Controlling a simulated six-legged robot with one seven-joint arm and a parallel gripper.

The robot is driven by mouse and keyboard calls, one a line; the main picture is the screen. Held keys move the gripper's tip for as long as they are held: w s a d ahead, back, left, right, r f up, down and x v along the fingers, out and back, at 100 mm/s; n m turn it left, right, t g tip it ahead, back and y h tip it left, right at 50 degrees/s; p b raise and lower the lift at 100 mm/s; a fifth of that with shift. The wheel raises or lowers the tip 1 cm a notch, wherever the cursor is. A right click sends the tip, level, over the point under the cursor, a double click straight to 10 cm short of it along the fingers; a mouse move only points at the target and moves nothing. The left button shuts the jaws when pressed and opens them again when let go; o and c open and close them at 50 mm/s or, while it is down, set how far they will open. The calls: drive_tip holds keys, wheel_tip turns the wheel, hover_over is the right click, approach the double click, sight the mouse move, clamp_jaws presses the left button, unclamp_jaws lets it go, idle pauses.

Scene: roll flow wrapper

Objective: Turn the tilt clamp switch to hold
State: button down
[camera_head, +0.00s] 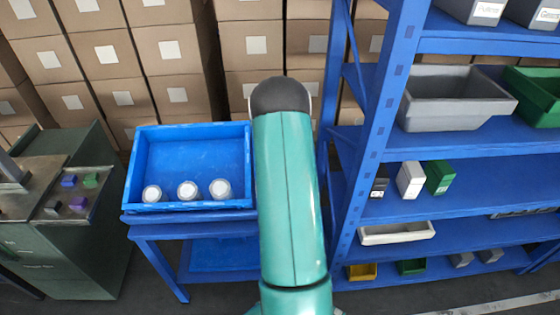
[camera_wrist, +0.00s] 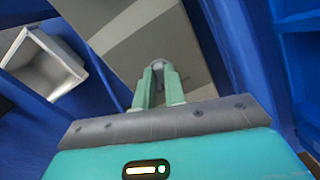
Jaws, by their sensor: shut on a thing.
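In the wrist view my gripper (camera_wrist: 158,86) has its two green fingers close together. They are shut on a small grey rounded piece (camera_wrist: 158,64), which looks like the knob of the tilt clamp switch. It sits in front of a grey-beige panel (camera_wrist: 135,32). No label or position mark can be read, so I cannot tell which way the switch is set. In the head view my own arm covers the middle, and neither my gripper nor the switch shows.
A blue shelf rack (camera_head: 372,130) with a grey bin (camera_head: 455,85) stands on the right. A blue tray (camera_head: 190,203) with three white-topped round items is left of my arm. A green cabinet (camera_head: 75,258) stands far left; stacked cartons (camera_head: 180,75) fill the back.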

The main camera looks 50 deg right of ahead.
drive_tip(key=shift+m, duration=1.2)
drive_tip(key=c, duration=1.5)
unclamp_jaws()
drive_tip(key=shift+o, duration=0.2)
wheel_tip(320, 180, up, 14)
drive_tip(key=shift+f, duration=0.1)
